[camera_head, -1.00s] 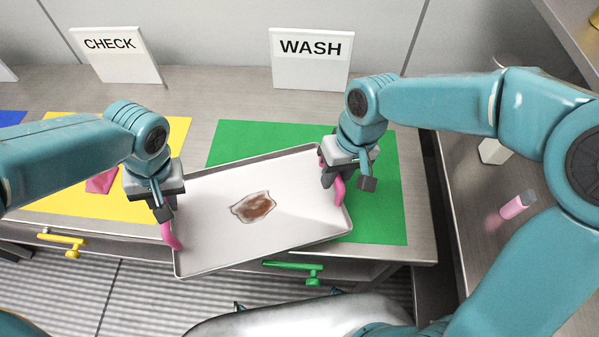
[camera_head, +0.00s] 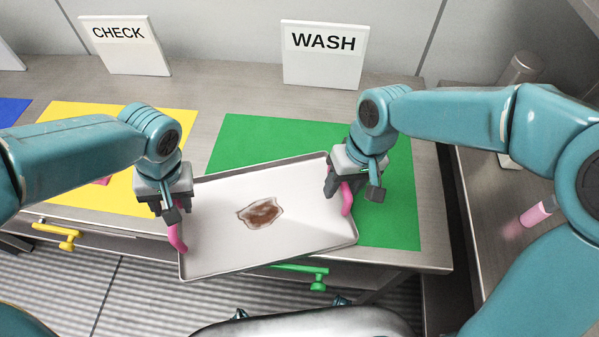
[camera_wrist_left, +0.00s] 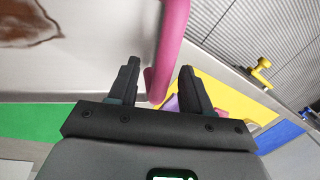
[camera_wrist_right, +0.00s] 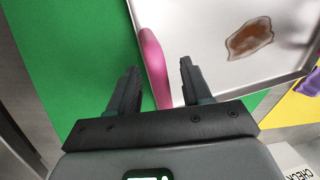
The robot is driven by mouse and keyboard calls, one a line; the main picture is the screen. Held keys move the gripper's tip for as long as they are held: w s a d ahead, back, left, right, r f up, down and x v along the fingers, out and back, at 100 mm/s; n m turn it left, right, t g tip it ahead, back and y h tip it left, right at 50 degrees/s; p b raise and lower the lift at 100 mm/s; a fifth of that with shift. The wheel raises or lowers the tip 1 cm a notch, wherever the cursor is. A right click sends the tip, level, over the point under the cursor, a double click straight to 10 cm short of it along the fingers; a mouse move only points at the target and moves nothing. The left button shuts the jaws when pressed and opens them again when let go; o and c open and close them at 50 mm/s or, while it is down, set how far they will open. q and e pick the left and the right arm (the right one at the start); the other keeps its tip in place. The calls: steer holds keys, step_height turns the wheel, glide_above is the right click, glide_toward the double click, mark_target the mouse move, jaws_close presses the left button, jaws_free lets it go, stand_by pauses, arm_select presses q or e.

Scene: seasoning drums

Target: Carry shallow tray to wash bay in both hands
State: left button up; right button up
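The shallow grey tray (camera_head: 215,250), with a brown-stained patch (camera_head: 261,213) in it, lies skewed across the gap between the yellow and green mats. Its near side overhangs the counter's front edge. My left gripper (camera_head: 171,212) is at its left pink handle (camera_wrist_left: 170,45), which passes between the fingers. My right gripper (camera_head: 336,190) is at the right pink handle (camera_wrist_right: 154,60), also between the fingers.
The yellow mat (camera_head: 90,130) lies left, before the CHECK sign (camera_head: 125,45). A purple object (camera_wrist_right: 311,84) is near it. Yellow (camera_head: 57,232) and green (camera_head: 300,271) drawer handles stick out below the counter.

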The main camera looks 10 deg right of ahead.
steer(key=shift+r, duration=0.1)
arm_select(q)
step_height(320, 180, up, 12)
steer(key=d, duration=0.2)
steer(key=shift+d, duration=0.15)
arm_select(e)
step_height(320, 180, up, 12)
steer(key=d, duration=0.2)
steer(key=shift+w+d, duration=0.15)
arm_select(q)
steer(key=shift+w+f, duration=0.15)
arm_select(e)
steer(key=shift+f, duration=0.2)
